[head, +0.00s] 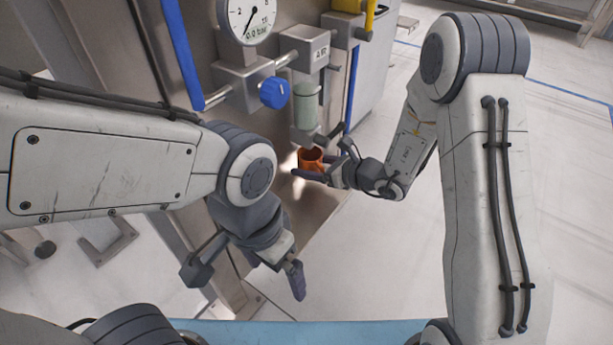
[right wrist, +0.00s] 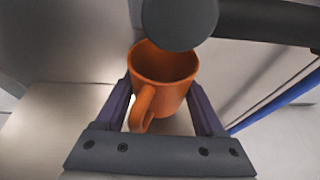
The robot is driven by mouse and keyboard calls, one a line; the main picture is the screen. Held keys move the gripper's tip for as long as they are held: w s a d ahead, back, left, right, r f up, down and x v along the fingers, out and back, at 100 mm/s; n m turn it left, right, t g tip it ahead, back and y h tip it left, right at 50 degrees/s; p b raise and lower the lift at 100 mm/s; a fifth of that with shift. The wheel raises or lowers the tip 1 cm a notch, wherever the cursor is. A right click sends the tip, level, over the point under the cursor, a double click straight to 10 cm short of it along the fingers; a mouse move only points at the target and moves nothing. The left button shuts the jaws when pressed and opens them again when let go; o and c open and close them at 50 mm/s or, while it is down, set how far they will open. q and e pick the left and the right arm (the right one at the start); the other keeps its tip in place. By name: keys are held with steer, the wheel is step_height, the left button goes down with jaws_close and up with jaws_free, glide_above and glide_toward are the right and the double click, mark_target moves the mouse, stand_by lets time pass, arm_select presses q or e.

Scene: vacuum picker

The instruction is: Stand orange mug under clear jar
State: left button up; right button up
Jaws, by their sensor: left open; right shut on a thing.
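The orange mug (head: 310,159) is upright in the head view, just below the clear jar (head: 306,106), which hangs on the metal panel. In the right wrist view the mug (right wrist: 164,78) shows its open top, with its handle toward me. My right gripper (head: 316,172) is shut on the mug, one finger on each side. A dark round fitting (right wrist: 180,22) hangs over the mug's far rim in the right wrist view. I cannot tell whether the mug touches anything below it. My left gripper (head: 278,276) is open and empty, low in front of the panel.
A blue knob (head: 274,92) and a pressure gauge (head: 248,18) stick out of the panel left of the jar. A blue surface (head: 300,333) lies along the bottom edge. Pale floor is open at the right.

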mark_target(306, 181)
steer(key=shift+w+a+f+b, duration=0.15)
steer(key=shift+a+f+b, duration=0.05)
steer(key=shift+f+b, duration=0.6)
steer(key=shift+w+a+f+b, duration=0.15)
steer(key=shift+f+b, duration=0.45)
steer(key=shift+f, duration=0.35)
steer(key=shift+f, duration=0.2)
steer(key=o, duration=1.5)
steer(key=shift+r, duration=0.2)
steer(key=shift+s+d+r, duration=0.15)
steer(key=shift+d+r, duration=0.05)
steer(key=shift+d, duration=0.05)
steer(key=p+v, duration=0.4)
steer(key=v, duration=0.6)
steer(key=shift+s+d+r+p, duration=0.15)
steer(key=shift+s+d+p, duration=0.05)
steer(key=shift+d+p, duration=0.1)
steer(key=shift+s+d, duration=0.2)
steer(key=shift+s, duration=0.05)
